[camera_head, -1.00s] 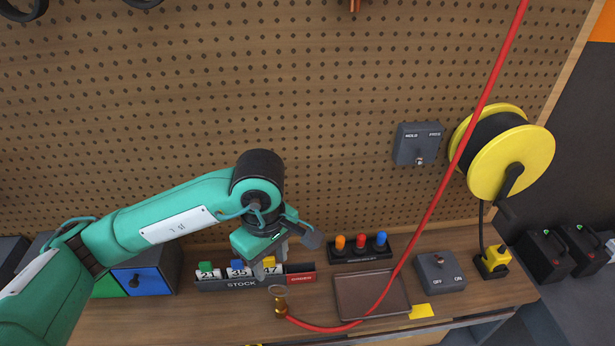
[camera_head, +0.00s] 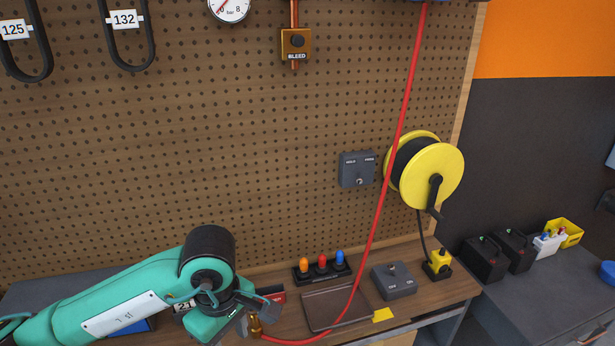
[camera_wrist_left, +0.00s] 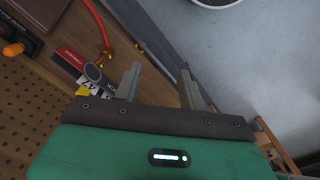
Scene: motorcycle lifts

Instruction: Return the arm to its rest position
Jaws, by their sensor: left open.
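My left arm comes in from the lower left of the head view, over the workbench, with its wrist bent down near the stock rack. In the left wrist view my left gripper (camera_wrist_left: 158,85) is open, with its two fingers apart and nothing between them. The brass hose fitting with its ring (camera_wrist_left: 95,70) lies to the left of the fingers, apart from them. In the head view the fitting (camera_head: 256,328) shows beside the gripper, and the fingertips are hidden or cut off. My right gripper is not in either view.
The pegboard (camera_head: 200,150) rises behind the bench.

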